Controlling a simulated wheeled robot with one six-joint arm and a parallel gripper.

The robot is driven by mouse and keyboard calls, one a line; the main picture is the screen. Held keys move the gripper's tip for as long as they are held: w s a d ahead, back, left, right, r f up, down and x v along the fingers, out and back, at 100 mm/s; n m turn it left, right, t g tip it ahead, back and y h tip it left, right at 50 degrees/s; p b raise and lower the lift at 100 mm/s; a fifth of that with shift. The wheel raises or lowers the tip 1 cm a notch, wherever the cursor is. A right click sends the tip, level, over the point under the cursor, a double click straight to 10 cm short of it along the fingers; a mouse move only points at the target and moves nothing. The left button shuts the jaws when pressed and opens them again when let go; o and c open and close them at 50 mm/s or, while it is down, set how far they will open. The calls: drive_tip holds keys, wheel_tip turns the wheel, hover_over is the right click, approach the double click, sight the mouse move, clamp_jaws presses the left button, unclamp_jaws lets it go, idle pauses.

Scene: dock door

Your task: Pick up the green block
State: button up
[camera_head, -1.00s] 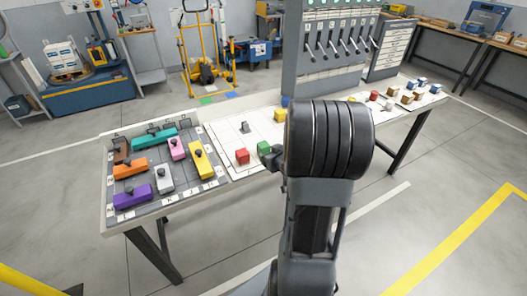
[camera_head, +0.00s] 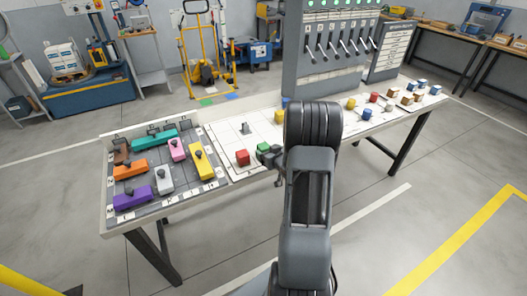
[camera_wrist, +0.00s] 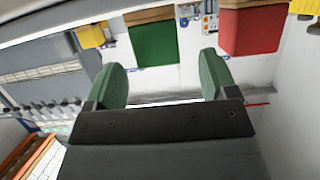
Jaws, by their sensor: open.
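The green block (camera_head: 263,147) sits on the white board on the table, just right of the red block (camera_head: 242,158). My gripper (camera_head: 271,155) is close to the green block at its near right side and partly covers it. In the wrist view the green block (camera_wrist: 153,44) lies ahead of the space between the two green-padded fingers of my gripper (camera_wrist: 163,78). The fingers are apart with nothing between them. The red block (camera_wrist: 250,31) is beyond the right finger in that view. Contact with the green block cannot be seen.
A yellow block (camera_head: 280,116) stands farther back on the board. A dark tray (camera_head: 150,190) with several coloured knobbed pieces is at the left. A lever panel (camera_head: 335,45) rises behind the table. Small blocks lie at the right end. My arm hides the table's middle.

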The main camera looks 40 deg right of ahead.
sight(266, 149)
drive_tip(key=shift+p+x, duration=0.4)
drive_tip(key=shift+x, duration=2.15)
drive_tip(key=shift+d+r, duration=0.1)
drive_tip(key=shift+c, duration=0.4)
drive_tip(key=c, duration=1)
drive_tip(key=shift+r, duration=0.15)
